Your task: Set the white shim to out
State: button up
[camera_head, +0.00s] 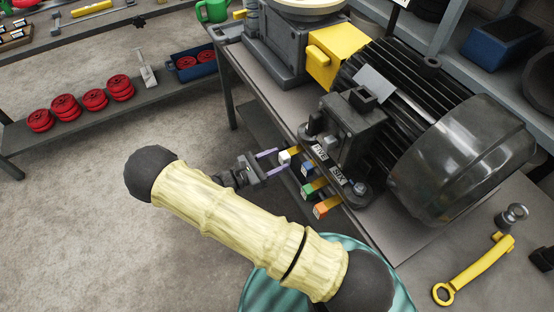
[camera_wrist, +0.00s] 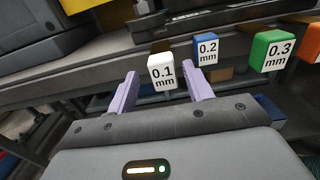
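The white shim (camera_head: 285,157) sticks out from under the motor foot, at the far end of a row of coloured shims. In the wrist view the white shim (camera_wrist: 162,72) reads 0.1 mm. My gripper (camera_head: 278,160) is open, with one purple finger on each side of the white shim. In the wrist view, gaps show between my gripper (camera_wrist: 160,80) and the shim on both sides. I cannot tell how far the fingertips overlap it. The blue shim (camera_wrist: 207,49), green shim (camera_wrist: 271,50) and orange shim (camera_head: 320,209) also stick out in the row.
The black motor (camera_head: 450,140) stands on a grey bench, with a yellow coupling guard (camera_head: 335,53) behind. A yellow wrench (camera_head: 475,268) lies at the bench's right. Bolts (camera_head: 361,188) stand near the shims. Red discs (camera_head: 95,98) sit on a left shelf. The floor at left is clear.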

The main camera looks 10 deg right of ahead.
jog(key=b+v, duration=0.3)
jog(key=v, duration=1.4)
jog(key=shift+a, duration=0.15)
